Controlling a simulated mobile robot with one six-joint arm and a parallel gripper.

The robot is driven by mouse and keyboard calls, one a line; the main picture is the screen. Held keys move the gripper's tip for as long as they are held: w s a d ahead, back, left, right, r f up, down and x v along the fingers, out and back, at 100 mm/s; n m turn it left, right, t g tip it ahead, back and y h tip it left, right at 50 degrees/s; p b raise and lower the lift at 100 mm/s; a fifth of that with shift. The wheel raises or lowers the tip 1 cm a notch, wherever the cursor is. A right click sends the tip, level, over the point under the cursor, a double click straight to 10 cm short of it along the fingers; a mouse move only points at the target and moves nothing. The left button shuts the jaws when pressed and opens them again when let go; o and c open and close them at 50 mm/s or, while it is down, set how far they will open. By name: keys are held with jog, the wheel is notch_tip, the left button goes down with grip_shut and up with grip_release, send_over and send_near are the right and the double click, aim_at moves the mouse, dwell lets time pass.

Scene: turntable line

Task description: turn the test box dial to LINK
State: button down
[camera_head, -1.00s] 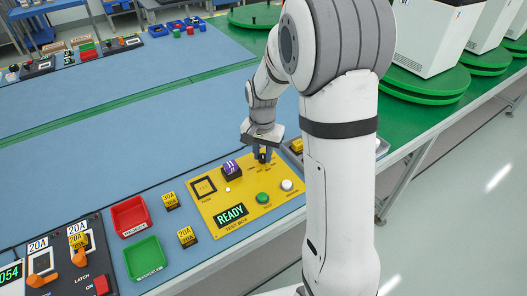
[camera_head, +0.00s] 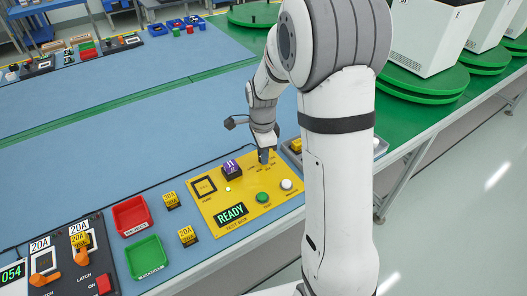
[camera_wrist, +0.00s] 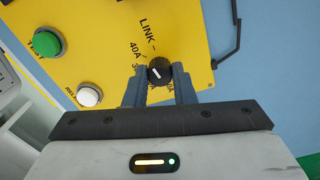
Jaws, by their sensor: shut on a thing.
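The yellow test box (camera_head: 212,205) has a green READY display, and its black dial (camera_wrist: 159,71) is near one edge. In the wrist view the dial's white mark lies at a slant; I cannot tell which label it points at. The LINK label (camera_wrist: 149,30) and 40A are printed beside the dial, and other labels are partly hidden by the fingers. My gripper (camera_wrist: 160,86) is shut on the dial, one finger on each side. In the head view my gripper (camera_head: 264,157) comes down over the dial and hides it.
The green button (camera_wrist: 47,44) and white button (camera_wrist: 88,96) are close to my gripper. Red (camera_head: 131,216) and green (camera_head: 147,258) trays and yellow fuses (camera_head: 171,200) lie to the left.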

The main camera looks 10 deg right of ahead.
jog(key=shift+w+r+m, duration=0.15)
jog(key=shift+w+m, duration=0.05)
jog(key=shift+m, duration=0.9)
jog(key=c, duration=2.2)
grip_release()
jog(key=c, duration=1.5)
grip_release()
jog(key=o, duration=0.3)
jog(key=shift+s, duration=0.1)
notch_tip(320, 180, up, 8)
jog(key=shift+f+p, duration=0.2)
jog(key=shift+p, duration=0.25)
